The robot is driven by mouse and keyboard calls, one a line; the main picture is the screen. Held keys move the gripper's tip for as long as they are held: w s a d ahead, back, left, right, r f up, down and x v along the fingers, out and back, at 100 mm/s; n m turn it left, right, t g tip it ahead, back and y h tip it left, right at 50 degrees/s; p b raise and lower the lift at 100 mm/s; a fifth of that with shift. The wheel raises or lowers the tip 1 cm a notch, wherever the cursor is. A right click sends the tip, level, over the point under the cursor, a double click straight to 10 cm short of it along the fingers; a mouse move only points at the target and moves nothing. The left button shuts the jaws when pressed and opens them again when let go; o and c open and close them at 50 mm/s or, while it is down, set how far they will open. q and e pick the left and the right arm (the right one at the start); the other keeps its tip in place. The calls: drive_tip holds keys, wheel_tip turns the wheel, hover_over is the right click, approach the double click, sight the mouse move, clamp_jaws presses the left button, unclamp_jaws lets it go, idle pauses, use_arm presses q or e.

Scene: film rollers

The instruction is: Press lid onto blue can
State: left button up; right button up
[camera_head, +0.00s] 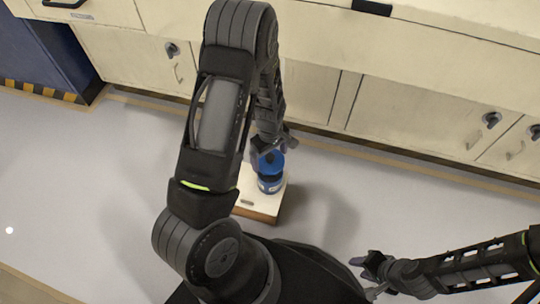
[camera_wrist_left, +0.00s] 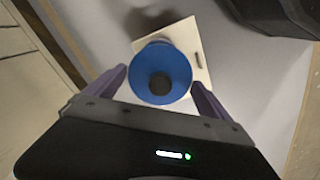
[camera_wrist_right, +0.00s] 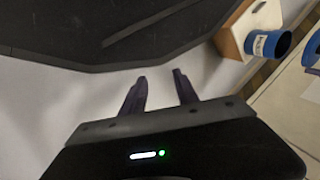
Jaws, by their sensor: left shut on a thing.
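The blue can (camera_head: 270,184), with a pale label, stands upright on a pale wooden-sided block (camera_head: 258,212). In the right wrist view the can (camera_wrist_right: 262,44) shows a dark open top. My left gripper (camera_head: 270,147) is shut on the blue lid (camera_head: 271,161), a round disc with a dark centre in the left wrist view (camera_wrist_left: 181,78). The lid is above the can, with a small gap between them in the right wrist view (camera_wrist_right: 313,49). In the left wrist view the lid hides most of the can. My right gripper (camera_wrist_right: 156,82) is open and empty, away from the block.
Cream cabinets (camera_head: 310,90) with dark latches line the back. A dark blue unit with a striped base (camera_head: 40,55) stands at the far left. The pale floor (camera_head: 400,210) around the block is clear.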

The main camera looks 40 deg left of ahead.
use_arm(q)
drive_tip(key=shift+f+b, duration=1.9)
drive_tip(key=shift+f, duration=0.4)
drive_tip(key=shift+f+b, duration=0.55)
drive_tip(key=shift+f, duration=0.25)
drive_tip(key=shift+f, duration=0.15)
idle(0.6)
drive_tip(key=o, duration=1)
